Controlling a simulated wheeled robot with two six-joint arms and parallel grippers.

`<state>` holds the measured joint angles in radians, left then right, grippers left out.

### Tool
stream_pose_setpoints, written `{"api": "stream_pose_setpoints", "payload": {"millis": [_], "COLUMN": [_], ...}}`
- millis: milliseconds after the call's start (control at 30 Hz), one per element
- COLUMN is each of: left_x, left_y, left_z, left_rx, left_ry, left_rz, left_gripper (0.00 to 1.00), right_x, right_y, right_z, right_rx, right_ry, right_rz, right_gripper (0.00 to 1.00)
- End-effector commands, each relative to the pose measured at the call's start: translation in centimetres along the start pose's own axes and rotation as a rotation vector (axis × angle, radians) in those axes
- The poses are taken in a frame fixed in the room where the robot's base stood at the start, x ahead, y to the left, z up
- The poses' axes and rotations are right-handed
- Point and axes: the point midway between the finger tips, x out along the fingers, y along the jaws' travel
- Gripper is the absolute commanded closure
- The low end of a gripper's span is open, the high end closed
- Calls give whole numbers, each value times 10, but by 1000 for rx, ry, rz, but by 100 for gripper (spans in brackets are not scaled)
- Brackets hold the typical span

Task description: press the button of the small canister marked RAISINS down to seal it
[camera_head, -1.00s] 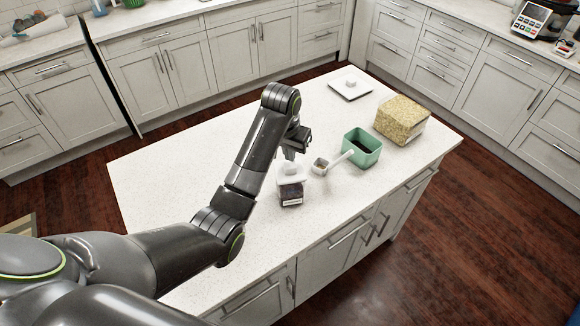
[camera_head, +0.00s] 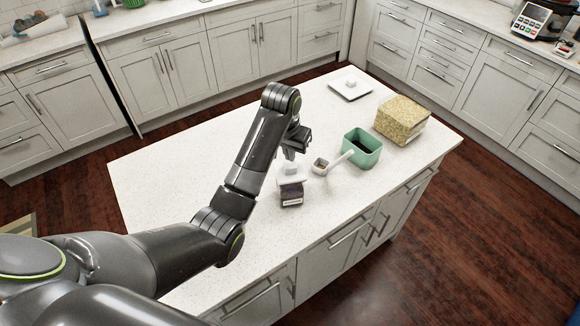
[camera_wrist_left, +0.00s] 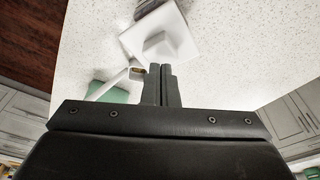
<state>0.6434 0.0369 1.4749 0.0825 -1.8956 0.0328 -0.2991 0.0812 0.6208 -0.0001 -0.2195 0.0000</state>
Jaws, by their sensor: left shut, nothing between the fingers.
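The small canister (camera_head: 291,196) stands near the front of the island, with dark contents and a white label too small to read. Its square white lid (camera_head: 290,179) faces the head camera and looks tilted. In the left wrist view the lid (camera_wrist_left: 178,28) fills the top middle, with the dark body partly visible beyond it. The white button (camera_wrist_left: 158,45) stands out from the lid. My left gripper (camera_head: 289,154) is shut and empty, just behind and above the lid; in the wrist view its fingertips (camera_wrist_left: 160,70) are close to the button. Contact cannot be told. My right gripper is out of view.
A white scoop (camera_head: 321,166) and a green open box (camera_head: 362,148) with dark contents are just right of the canister. The island's left side (camera_head: 170,165) is clear.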

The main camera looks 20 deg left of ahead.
Motion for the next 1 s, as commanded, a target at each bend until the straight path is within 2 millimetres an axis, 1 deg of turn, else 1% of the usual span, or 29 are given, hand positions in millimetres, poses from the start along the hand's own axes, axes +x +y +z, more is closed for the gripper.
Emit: {"api": "stream_pose_setpoints", "payload": {"millis": [467, 1000], "left_x": [0, 16], "left_y": [0, 0], "left_z": [0, 3], "left_rx": [0, 0], "left_ry": [0, -1], "left_rz": [0, 0], "left_gripper": [100, 100], "right_x": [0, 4], "right_y": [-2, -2], "right_z": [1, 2], "right_rx": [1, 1], "right_ry": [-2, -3], "right_rz": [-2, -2], "right_gripper": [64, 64]}}
